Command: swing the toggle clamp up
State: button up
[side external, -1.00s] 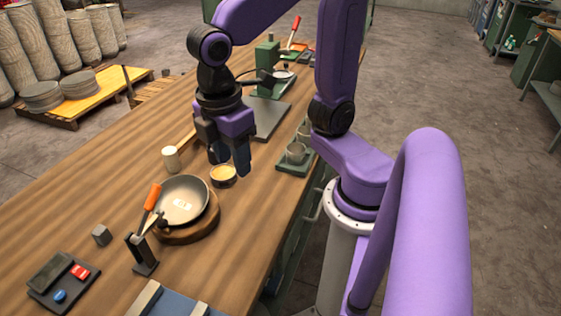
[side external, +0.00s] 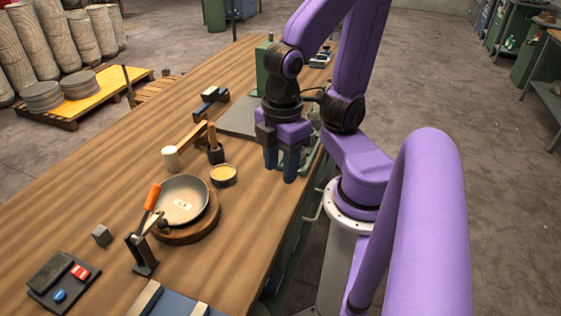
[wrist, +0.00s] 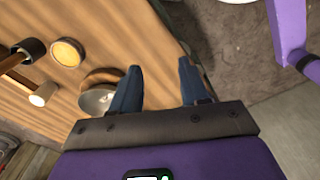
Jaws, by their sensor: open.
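The toggle clamp (side external: 143,255) stands on a dark base at the near side of the grey metal bowl (side external: 183,201). Its orange handle (side external: 152,197) points up at a tilt, and its arm reaches to the bowl's near rim; I cannot tell if it touches. The bowl lies on a round wooden block (side external: 190,234). My gripper (side external: 280,165) points down, open and empty, over the table's right edge, behind and right of the bowl. In the wrist view its two fingers (wrist: 160,68) are apart. Part of the bowl (wrist: 95,101) shows there beside the left finger; the clamp does not.
A panel with red and blue buttons (side external: 63,283) and a grey cube (side external: 102,235) are at the near left. The table's left side is mostly clear.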

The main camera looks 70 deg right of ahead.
dwell(0.3)
notch_tip(320, 180, up, 12)
jog(key=n+g, duration=0.3)
jog(key=n, duration=0.1)
send_over(156, 187)
jog(key=w, duration=0.4)
jog(key=x, duration=1.1)
jog(key=d+x, duration=0.1)
jog(key=x, duration=0.5)
jog(key=shift+w+f, duration=0.1)
jog(key=shift+w, duration=0.15)
grip_shut()
